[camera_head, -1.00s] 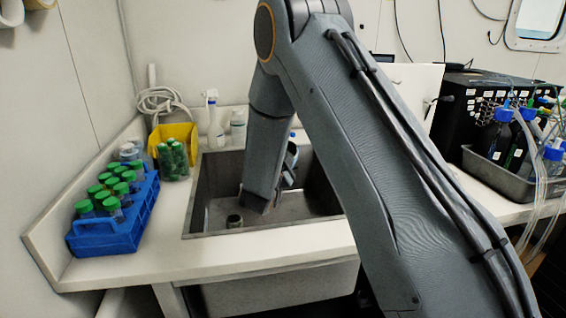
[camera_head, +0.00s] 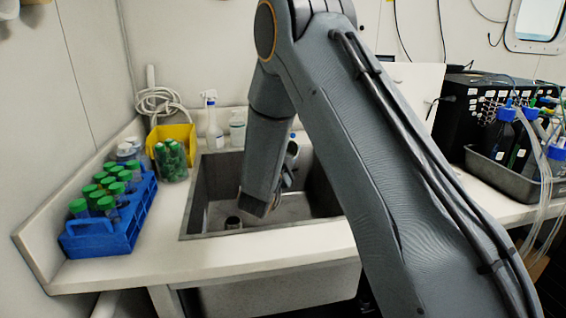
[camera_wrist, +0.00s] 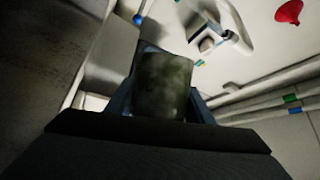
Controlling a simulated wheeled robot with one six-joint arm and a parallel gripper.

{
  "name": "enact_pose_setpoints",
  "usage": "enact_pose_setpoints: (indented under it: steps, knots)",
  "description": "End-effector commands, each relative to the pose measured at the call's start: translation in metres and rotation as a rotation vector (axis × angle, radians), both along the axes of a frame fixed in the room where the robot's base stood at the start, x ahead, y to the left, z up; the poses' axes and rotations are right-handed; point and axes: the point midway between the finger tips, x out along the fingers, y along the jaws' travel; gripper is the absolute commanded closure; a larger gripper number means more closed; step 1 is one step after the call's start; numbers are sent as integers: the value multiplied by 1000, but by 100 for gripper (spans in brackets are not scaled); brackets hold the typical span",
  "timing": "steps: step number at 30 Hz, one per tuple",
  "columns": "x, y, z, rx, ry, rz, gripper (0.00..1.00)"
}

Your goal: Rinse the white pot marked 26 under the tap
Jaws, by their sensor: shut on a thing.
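My gripper (camera_wrist: 160,112) is shut on a pot (camera_wrist: 165,82), with its fingers on either side of it. In the wrist view the pot looks grey-green, mottled and in shadow, and no 26 shows on the side I see. In the head view my arm reaches down into the steel sink (camera_head: 203,195). There the forearm hides the pot and most of the gripper. I cannot make out the tap in the head view. A pale bent fitting (camera_wrist: 228,25) shows beyond the pot in the wrist view; I cannot tell if it is the tap.
A blue rack (camera_head: 118,228) of green-capped bottles and a yellow bin (camera_head: 178,132) are left of the sink. A spray bottle (camera_head: 214,130) stands behind it. A bottle tray (camera_head: 505,180) is at right. The front counter strip is clear.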

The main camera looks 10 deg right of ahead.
Motion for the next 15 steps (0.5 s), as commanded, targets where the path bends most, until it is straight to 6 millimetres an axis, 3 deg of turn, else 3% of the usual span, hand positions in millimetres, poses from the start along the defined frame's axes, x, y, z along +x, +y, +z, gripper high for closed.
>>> enact_pose_setpoints:
  steps: [15]
  knots:
    - [-3,-2,3,55,-98,-1,79]
